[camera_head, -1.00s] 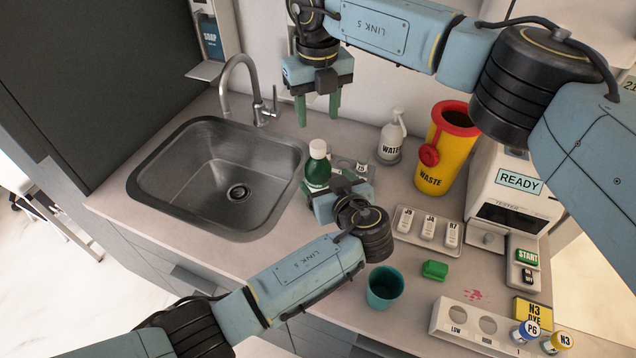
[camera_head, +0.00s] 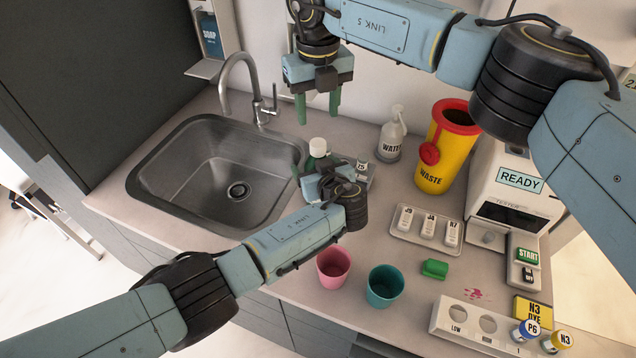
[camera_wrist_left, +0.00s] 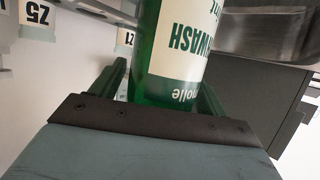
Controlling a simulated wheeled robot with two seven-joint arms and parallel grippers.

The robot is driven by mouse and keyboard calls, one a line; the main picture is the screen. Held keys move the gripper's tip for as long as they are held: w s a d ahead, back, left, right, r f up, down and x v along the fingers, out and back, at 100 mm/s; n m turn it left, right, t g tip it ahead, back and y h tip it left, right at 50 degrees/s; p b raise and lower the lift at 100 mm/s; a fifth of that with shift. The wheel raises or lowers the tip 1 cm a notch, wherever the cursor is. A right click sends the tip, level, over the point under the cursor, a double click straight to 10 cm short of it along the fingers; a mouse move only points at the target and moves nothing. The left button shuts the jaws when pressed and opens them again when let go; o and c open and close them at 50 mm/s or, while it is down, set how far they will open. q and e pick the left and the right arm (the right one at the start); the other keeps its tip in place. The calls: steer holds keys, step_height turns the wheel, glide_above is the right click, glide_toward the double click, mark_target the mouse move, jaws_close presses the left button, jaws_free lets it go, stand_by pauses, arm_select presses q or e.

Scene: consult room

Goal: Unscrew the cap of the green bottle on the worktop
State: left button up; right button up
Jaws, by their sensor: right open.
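The green bottle (camera_head: 312,163) with a white cap (camera_head: 318,147) stands upright on the worktop (camera_head: 225,268), right of the sink. My left gripper (camera_head: 318,178) is low at the bottle and hides its lower part in the head view. In the left wrist view, the bottle (camera_wrist_left: 172,70) is between the left gripper's green fingers (camera_wrist_left: 162,85). A narrow gap shows beside the left finger; contact on the other side is unclear. My right gripper (camera_head: 318,106) is open and empty above the cap, fingers pointing down.
The sink (camera_head: 165,195) and tap (camera_head: 226,85) are to the left. Pink (camera_head: 333,266) and teal (camera_head: 384,286) cups stand near the front edge.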

mark_target(318, 142)
arm_select(q)
steer(key=c, duration=1.2)
jaws_close()
arm_select(e)
steer(key=shift+c, duration=1)
steer(key=m, duration=1)
steer(key=shift+m, duration=0.4)
steer(key=m, duration=0.5)
steer(key=shift+m, duration=0.3)
steer(key=m, duration=0.5)
steer(key=shift+m, duration=0.4)
steer(key=shift+f, duration=0.55)
step_height(318, 142, down, 7)
